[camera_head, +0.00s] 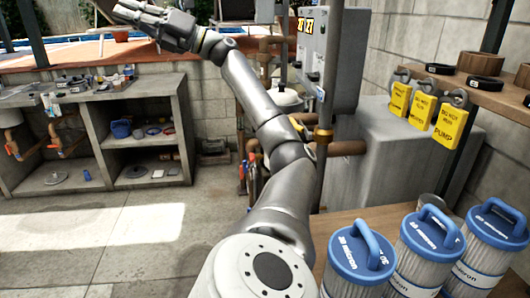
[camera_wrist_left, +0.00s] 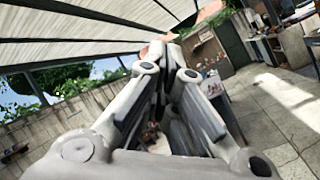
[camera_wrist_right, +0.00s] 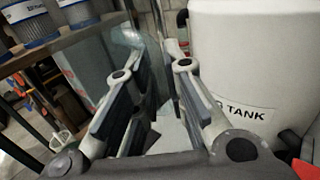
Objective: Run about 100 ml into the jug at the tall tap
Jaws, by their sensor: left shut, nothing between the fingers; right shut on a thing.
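My left gripper (camera_head: 140,14) is at the upper left of the head view, raised in front of the pool edge. It is shut and empty; its fingers also meet in the left wrist view (camera_wrist_left: 168,48). My right gripper (camera_wrist_right: 154,48) shows only in the right wrist view, shut on a clear, see-through thing (camera_wrist_right: 126,42) that looks like the jug. Its outline and any water in it are hard to make out. Slim pipes with red and blue handles (camera_head: 241,172) stand behind my left arm; I cannot tell whether one is the tall tap.
A white tank (camera_wrist_right: 245,60) stands close right of my right gripper. Blue-topped filter cartridges (camera_head: 430,240) stand on a wooden shelf at the right.

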